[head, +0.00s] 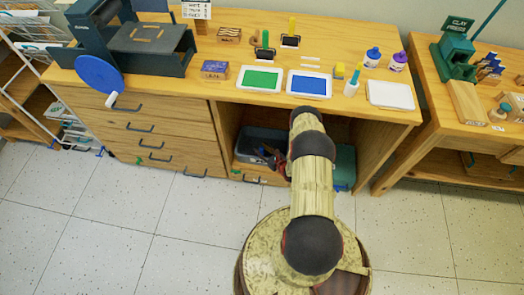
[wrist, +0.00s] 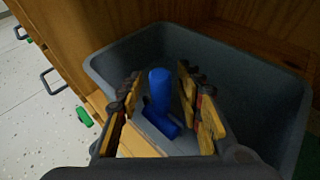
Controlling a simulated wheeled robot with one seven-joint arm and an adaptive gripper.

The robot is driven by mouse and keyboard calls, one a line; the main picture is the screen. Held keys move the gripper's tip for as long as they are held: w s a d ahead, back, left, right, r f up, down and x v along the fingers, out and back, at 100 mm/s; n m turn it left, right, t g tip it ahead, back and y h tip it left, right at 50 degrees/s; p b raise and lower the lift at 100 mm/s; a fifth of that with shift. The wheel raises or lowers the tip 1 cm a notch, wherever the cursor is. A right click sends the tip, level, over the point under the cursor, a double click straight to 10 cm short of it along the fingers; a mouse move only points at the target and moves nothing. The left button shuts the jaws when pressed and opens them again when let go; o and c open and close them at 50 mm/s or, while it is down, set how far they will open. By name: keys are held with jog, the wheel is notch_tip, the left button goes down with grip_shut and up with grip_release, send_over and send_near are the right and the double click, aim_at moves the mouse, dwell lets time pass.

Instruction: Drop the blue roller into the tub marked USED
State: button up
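The blue roller (wrist: 160,88) shows in the wrist view inside a grey tub (wrist: 110,68), between my gripper's fingers, with a visible gap on each side. Whether it rests on the tub floor is hard to tell. My gripper (wrist: 160,78) is open, its fingers reaching down into the tub. In the head view the grey tub (head: 256,133) sits in the open bay under the counter, and my gripper (head: 268,156) is at it, dark and partly hidden by my arm. No marking on the tub is readable.
A green tub (head: 345,160) stands right of my arm in the same bay. Drawers (head: 160,140) flank the bay on the left. The counter (head: 330,42) above holds a green tray (head: 260,79), a blue tray (head: 309,84) and bottles. The floor in front is clear.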

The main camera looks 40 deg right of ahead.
jog(key=d+p+v, duration=0.1)
jog(key=p+v, duration=0.3)
jog(key=v, duration=0.8)
jog(key=shift+a+r, duration=0.4)
